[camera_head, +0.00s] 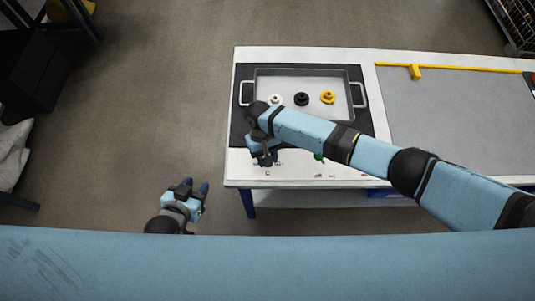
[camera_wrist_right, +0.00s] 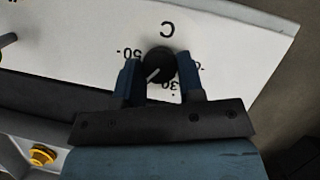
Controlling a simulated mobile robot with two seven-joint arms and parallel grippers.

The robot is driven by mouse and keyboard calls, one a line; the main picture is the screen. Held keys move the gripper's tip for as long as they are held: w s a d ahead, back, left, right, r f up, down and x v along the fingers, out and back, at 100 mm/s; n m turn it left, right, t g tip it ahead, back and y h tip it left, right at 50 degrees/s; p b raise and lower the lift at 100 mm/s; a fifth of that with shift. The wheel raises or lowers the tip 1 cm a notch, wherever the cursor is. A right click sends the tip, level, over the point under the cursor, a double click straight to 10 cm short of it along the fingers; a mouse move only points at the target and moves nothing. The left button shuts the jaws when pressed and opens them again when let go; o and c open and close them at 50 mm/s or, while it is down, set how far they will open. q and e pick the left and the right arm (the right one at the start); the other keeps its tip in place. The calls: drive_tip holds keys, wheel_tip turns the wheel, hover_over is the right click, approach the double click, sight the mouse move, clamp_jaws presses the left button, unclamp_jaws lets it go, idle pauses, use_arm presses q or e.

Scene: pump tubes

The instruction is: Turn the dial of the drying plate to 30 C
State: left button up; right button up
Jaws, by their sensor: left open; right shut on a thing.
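The dial (camera_wrist_right: 158,65) is a round black knob with a white pointer line, set in a white panel marked "C". In the right wrist view, 50 is printed to its left and 30 below it. The pointer slants down and left, between these marks; the fingers hide part of the scale. My right gripper (camera_wrist_right: 160,82) has its blue fingers on either side of the dial, shut on it. In the head view my right gripper (camera_head: 263,155) is over the front left of the panel and hides the dial. My left gripper (camera_head: 197,190) is open and empty, left of the table.
A metal tray (camera_head: 310,72) with handles lies on the black plate (camera_head: 240,130) behind the dial. White, black and yellow (camera_head: 327,97) round parts stand in it. A green knob (camera_head: 319,157) is to the right. A grey surface (camera_head: 455,110) fills the table's right side.

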drive_tip(key=n+h, duration=0.1)
drive_tip(key=n, duration=0.1)
drive_tip(key=shift+s+a+r+n+p, duration=0.1)
drive_tip(key=shift+n+p, duration=0.25)
drive_tip(key=shift+n, duration=0.05)
drive_tip(key=n+t+h+p, duration=0.1)
drive_tip(key=n, duration=0.2)
drive_tip(key=shift+s+a+n, duration=0.1)
drive_tip(key=shift+n, duration=0.2)
drive_tip(key=n+t+p, duration=0.1)
drive_tip(key=n, duration=0.2)
drive_tip(key=shift+t+h, duration=0.3)
drive_tip(key=shift+h, duration=0.1)
drive_tip(key=shift+s+n+t+p, duration=0.1)
drive_tip(key=shift+n+t+p, duration=0.55)
drive_tip(key=shift+n, duration=1.05)
drive_tip(key=o, duration=0.9)
drive_tip(key=shift+a, duration=0.1)
